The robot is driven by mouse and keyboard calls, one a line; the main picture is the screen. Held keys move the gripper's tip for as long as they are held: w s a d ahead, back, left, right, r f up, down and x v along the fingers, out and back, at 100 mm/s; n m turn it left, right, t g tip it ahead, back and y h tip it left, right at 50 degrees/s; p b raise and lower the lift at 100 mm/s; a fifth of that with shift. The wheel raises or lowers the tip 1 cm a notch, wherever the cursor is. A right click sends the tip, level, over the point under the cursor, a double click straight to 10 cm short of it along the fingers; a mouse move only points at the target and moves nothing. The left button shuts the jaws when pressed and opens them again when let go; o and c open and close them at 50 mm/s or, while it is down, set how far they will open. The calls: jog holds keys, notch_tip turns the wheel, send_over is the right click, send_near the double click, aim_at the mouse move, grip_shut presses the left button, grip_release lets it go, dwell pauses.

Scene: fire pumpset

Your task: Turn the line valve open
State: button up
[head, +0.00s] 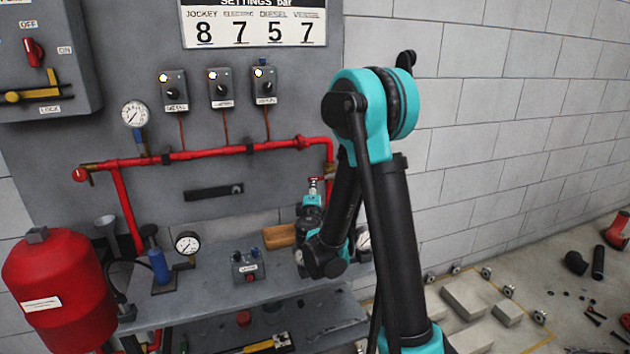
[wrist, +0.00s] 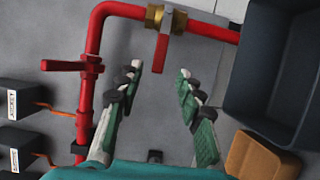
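A brass valve (wrist: 165,19) sits on the red pipe at the top of the wrist view. Its red lever (wrist: 161,53) points down in the picture, crosswise to its pipe run. A second red handle (wrist: 66,65) sticks out from the pipe further left; it shows in the head view near the pipe corner (head: 300,142). No label shows which is the line valve. My gripper (wrist: 160,70) is open and empty, with its fingers on either side of the space just below the brass valve's lever, apparently not touching it. In the head view my gripper (head: 313,188) is beside the drop pipe.
A dark bin (wrist: 275,75) and an orange-brown block (wrist: 258,158) are on the right of the wrist view. Labelled switch boxes (wrist: 22,105) are at left. A shelf (head: 215,293) with gauges and a red tank (head: 62,290) stand below the panel.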

aim_at(321, 178)
jog(key=w, duration=0.3)
jog(key=w+d, duration=0.1)
jog(key=w, duration=0.5)
jog(key=shift+w+d, duration=0.15)
jog(key=shift+w, duration=0.05)
grip_shut()
